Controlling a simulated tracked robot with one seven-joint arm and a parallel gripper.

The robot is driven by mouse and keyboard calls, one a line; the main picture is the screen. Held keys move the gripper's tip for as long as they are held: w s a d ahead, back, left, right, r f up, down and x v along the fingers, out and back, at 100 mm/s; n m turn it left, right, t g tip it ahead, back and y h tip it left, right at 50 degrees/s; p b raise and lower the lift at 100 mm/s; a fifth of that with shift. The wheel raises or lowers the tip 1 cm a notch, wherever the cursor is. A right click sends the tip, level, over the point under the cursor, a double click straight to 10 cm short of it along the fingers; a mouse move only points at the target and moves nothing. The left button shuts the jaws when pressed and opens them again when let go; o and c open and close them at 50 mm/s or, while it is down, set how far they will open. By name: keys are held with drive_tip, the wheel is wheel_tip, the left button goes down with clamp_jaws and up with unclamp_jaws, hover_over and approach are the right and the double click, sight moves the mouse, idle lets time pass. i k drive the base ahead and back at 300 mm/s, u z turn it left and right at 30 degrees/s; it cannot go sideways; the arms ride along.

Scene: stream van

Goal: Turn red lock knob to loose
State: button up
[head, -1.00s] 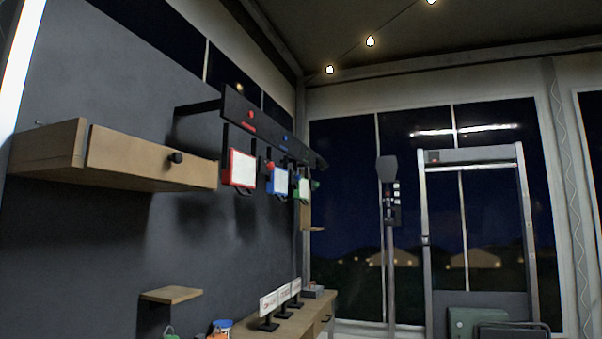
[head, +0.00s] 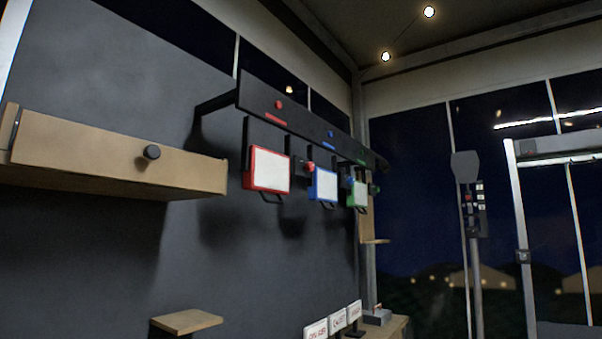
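A black rail (head: 310,125) on the dark wall carries red, blue and green marks, and three framed panels hang below it. The red-framed panel (head: 268,170) hangs at the left. A small red knob (head: 309,168) shows at its right side, just above the blue-framed panel (head: 323,186). A round red piece (head: 279,104) is on the rail above the red panel. The setting of the red knob is too small to tell. The green-framed panel (head: 358,193) hangs farthest right. My gripper is not in view.
A wooden wall drawer (head: 110,160) with a black knob (head: 151,152) juts out at left. A small wooden shelf (head: 186,321) is low on the wall. Several small signs (head: 337,320) stand below the panels. A dark pole stand (head: 474,250) and a metal frame (head: 522,230) stand at right.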

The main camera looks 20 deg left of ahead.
sight(310, 167)
drive_tip(key=u, duration=0.35)
drive_tip(key=i, duration=1.1)
drive_tip(key=u, duration=0.65)
drive_tip(key=i, duration=0.65)
drive_tip(key=z, duration=0.2)
drive_tip(key=k, duration=0.6)
drive_tip(key=u, duration=0.1)
